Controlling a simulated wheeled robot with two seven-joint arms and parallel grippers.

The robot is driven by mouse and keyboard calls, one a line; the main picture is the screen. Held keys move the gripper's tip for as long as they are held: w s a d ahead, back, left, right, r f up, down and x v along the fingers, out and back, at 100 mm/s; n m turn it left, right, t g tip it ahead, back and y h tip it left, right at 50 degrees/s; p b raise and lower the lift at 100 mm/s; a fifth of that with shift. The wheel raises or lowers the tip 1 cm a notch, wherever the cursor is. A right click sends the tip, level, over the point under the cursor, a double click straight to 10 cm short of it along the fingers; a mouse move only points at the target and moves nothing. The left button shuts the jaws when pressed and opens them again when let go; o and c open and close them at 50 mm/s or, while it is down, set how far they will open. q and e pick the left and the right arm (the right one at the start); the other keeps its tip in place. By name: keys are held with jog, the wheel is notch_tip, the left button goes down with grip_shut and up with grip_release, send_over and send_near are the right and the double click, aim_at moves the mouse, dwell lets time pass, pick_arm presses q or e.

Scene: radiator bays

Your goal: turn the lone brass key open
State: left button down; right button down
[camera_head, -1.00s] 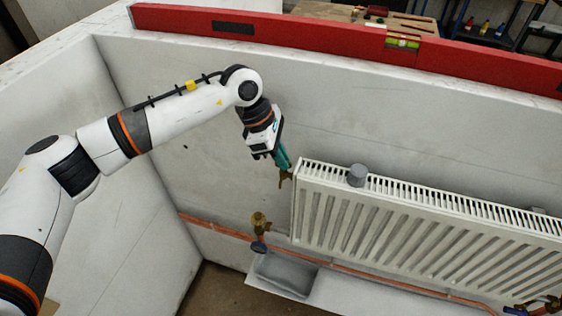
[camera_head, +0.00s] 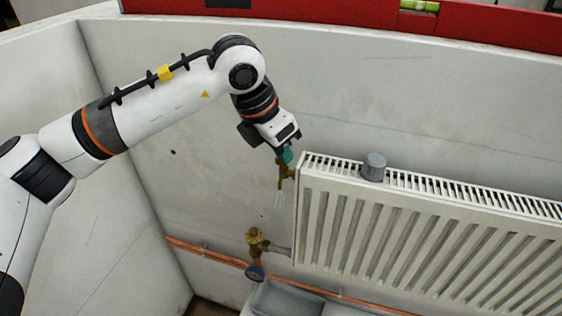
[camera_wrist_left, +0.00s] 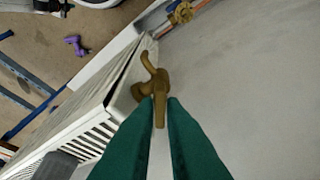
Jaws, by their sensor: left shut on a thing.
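The brass key (camera_head: 283,172) is on a small brass fitting at the upper left end of the white radiator (camera_head: 420,215). My left gripper (camera_head: 287,156), with green fingers, reaches down to it from above and is shut on it. In the left wrist view the key (camera_wrist_left: 160,108) stands between the two green fingertips (camera_wrist_left: 160,100), and a curved brass spout (camera_wrist_left: 148,62) shows just beyond. Thin pale streaks, like a spray, hang below the fitting in the head view. My right gripper is not in view.
A brass valve (camera_head: 255,240) with a blue-faced round part (camera_head: 255,273) sits on the copper pipe (camera_head: 208,252) below. A grey tray (camera_head: 285,300) lies under it. A grey knob (camera_head: 374,166) stands on the radiator top. A red level (camera_head: 330,18) rests along the wall top.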

pick_arm(q)
jog(key=shift+n+b, duration=0.3)
jog(key=shift+b, duration=0.05)
dwell(0.3)
jog(key=c, duration=1.6)
grip_release()
jog(key=b+v, duration=0.2)
jog(key=v, duration=1)
jog(key=shift+d+r, duration=0.1)
jog(key=shift+d, duration=0.05)
jog(key=shift+d, duration=0.1)
